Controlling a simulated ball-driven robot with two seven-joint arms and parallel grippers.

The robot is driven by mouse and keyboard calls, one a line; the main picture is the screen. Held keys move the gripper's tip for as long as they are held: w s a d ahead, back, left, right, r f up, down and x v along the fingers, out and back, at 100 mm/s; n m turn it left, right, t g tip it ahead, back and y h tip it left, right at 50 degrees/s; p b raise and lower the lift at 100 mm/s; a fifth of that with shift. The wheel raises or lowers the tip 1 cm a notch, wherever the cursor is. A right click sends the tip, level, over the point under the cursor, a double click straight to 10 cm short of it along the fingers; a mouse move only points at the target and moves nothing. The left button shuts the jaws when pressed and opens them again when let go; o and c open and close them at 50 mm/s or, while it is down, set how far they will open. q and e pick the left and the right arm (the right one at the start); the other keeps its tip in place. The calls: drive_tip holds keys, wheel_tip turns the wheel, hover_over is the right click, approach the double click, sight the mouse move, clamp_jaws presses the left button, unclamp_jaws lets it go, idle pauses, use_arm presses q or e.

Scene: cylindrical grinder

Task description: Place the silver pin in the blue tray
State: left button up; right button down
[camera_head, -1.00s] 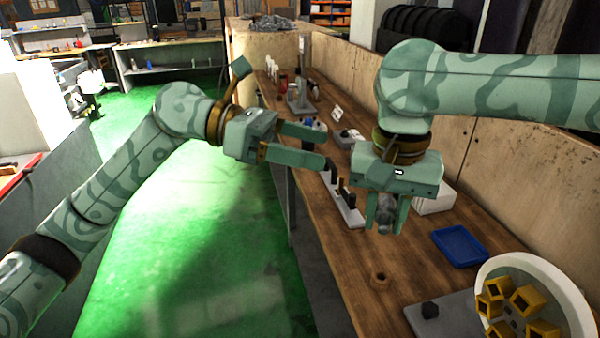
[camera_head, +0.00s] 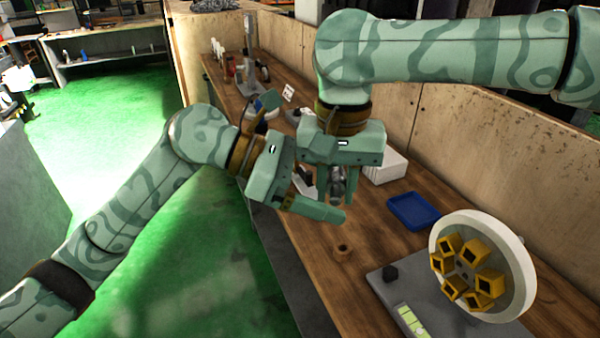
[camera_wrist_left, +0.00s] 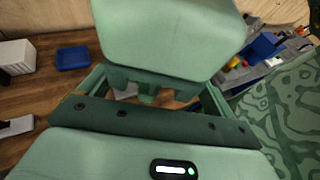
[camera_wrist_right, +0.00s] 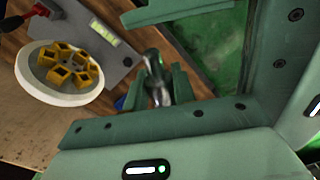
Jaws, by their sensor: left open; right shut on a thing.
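My right gripper (camera_head: 338,185) is shut on the silver pin (camera_head: 337,178) and holds it above the wooden bench. The silver pin also shows between the fingers in the right wrist view (camera_wrist_right: 156,75). The blue tray (camera_head: 413,211) lies on the bench to the right of the right gripper, apart from it. The tray also shows in the left wrist view (camera_wrist_left: 73,58). My left gripper (camera_head: 318,200) is open beside the right gripper, and the two overlap in the head view. Part of the left fingers is hidden.
A white wheel with yellow square sockets (camera_head: 483,265) stands on a grey plate (camera_head: 385,290) at the right. A white box (camera_head: 384,166) stands behind the tray. A wooden wall (camera_head: 450,135) runs along the back.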

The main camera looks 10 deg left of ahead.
use_arm(q)
drive_tip(key=shift+d, duration=0.2)
drive_tip(key=shift+s, duration=0.1)
drive_tip(key=c, duration=1.1)
drive_tip(key=shift+o, duration=0.2)
use_arm(e)
drive_tip(key=c, duration=1.1)
unclamp_jaws()
drive_tip(key=shift+o, duration=0.2)
drive_tip(key=shift+r, duration=0.1)
